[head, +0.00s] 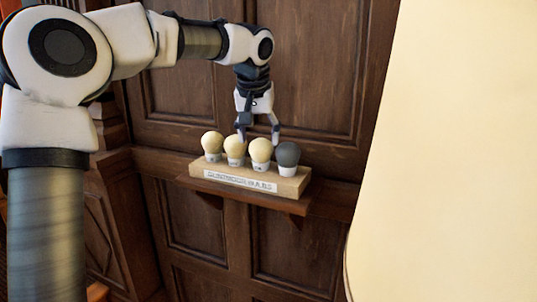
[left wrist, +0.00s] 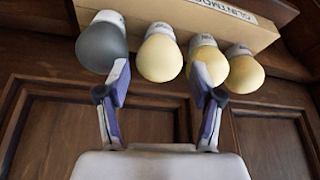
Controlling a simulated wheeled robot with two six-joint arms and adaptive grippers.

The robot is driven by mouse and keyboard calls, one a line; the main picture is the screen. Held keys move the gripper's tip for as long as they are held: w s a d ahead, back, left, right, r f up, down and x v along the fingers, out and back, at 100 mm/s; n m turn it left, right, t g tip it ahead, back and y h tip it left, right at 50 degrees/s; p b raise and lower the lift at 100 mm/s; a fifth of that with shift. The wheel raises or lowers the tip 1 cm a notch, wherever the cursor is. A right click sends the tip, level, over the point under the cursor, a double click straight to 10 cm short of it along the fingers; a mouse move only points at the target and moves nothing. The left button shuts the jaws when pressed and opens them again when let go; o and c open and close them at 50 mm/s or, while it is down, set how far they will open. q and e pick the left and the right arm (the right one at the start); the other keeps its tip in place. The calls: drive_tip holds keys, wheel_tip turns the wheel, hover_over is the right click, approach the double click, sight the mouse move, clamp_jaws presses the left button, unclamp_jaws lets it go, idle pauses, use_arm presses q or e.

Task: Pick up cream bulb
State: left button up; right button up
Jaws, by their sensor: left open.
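Several bulbs stand in a row on a wooden block. The cream bulb (head: 260,150) is third from the left in the head view, beside the dark grey bulb (head: 287,153). In the left wrist view the cream bulb (left wrist: 160,57) looks paler than the two yellower bulbs to its right. My left gripper (head: 259,136) is open and empty, just above and behind the row. In the left wrist view its fingertips (left wrist: 160,84) spread to either side of the cream bulb, without visible grip. My right gripper is not in view.
Two yellowish bulbs (head: 212,142) (head: 234,147) stand left of the cream one, close together. The labelled wooden block (head: 214,175) rests on a small shelf (head: 250,198) against dark wood panelling. A large pale board (head: 455,150) fills the right side.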

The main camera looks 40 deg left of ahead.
sight(261, 171)
use_arm(q)
drive_tip(key=x, duration=0.6)
drive_tip(key=shift+w+a+f+p, duration=0.1)
drive_tip(key=shift+w+a+p, duration=0.05)
drive_tip(key=shift+p, duration=0.2)
drive_tip(key=c, duration=0.6)
drive_tip(key=shift+o, duration=0.2)
